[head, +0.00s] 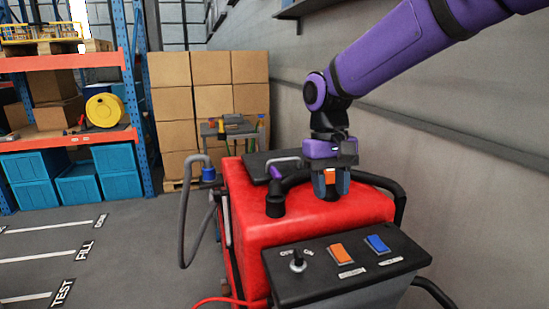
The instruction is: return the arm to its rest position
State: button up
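My purple arm (395,55) reaches in from the upper right over the red scrubber machine (265,217). My gripper (331,192) points down over the red top, close to it; whether it touches cannot be told. Its two dark fingers stand apart. A small orange patch (330,177) shows between them; whether it is part of the gripper or a separate thing is unclear.
The scrubber's black control panel (348,271) has a knob (297,261), an orange switch (341,254) and a blue switch (377,244). Black hoses (380,183) lie near my gripper. Stacked boxes (213,98) stand behind; a grey wall (430,130) is right.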

jog(key=s+d+r+m+t, duration=0.1)
jog(key=s+d+r+t, duration=0.2)
jog(key=s+d, duration=0.6)
jog(key=s+d+r+m+t, duration=0.1)
jog(key=s+d+t, duration=0.3)
jog(key=s+d, duration=0.6)
jog(key=shift+s+r+m+y, duration=0.3)
jog(key=shift+r+y, duration=0.1)
jog(key=shift+r, duration=0.5)
